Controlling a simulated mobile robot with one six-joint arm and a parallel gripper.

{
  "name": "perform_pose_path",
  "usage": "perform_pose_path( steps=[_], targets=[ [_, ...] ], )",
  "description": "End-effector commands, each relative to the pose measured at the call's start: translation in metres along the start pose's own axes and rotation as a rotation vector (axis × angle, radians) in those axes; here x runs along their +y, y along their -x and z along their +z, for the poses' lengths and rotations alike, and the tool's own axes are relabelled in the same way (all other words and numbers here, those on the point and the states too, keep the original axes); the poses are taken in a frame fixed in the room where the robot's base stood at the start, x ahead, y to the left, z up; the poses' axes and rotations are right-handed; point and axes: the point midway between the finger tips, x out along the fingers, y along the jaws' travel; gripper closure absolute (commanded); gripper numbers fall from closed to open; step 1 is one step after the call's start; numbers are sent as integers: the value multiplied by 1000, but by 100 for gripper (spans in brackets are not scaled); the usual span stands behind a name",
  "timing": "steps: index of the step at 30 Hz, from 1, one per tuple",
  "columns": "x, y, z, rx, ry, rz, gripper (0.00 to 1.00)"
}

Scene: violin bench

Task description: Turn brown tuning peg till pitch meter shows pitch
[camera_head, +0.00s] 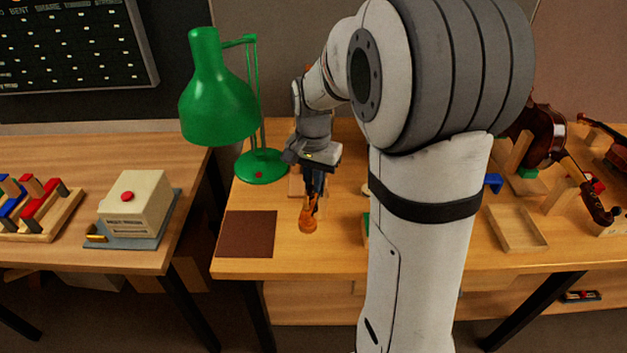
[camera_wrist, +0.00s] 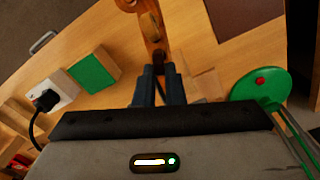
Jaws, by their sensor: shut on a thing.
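In the wrist view the violin head (camera_wrist: 150,22) runs down from the top edge to my fingertips (camera_wrist: 159,70). My gripper is shut on a small dark piece at the violin head, which looks like the tuning peg (camera_wrist: 158,58). The fingers hide most of it, and its turn cannot be read. I cannot make out a pitch meter reading in either view.
A green lamp (camera_head: 221,100) stands close left of my gripper. A brown mat (camera_head: 246,233) lies at the bench's front left. A green-topped block (camera_wrist: 93,72) is nearby. A wooden tray (camera_head: 517,228) and a dark violin (camera_head: 540,132) are at right, beyond my arm.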

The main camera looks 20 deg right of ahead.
Motion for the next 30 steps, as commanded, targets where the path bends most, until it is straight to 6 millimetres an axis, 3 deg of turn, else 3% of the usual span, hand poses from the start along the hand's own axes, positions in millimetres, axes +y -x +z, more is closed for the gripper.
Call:
perform_pose_path(
  steps=[12, 13, 21, 30],
  targets=[
    [0, 1, 0, 1, 8, -1, 100],
    [0, 1, 0, 1, 8, -1, 90],
    [0, 0, 0, 0, 8, 0, 69],
    [0, 5, -1, 2, 8, -2, 69]
  ],
)
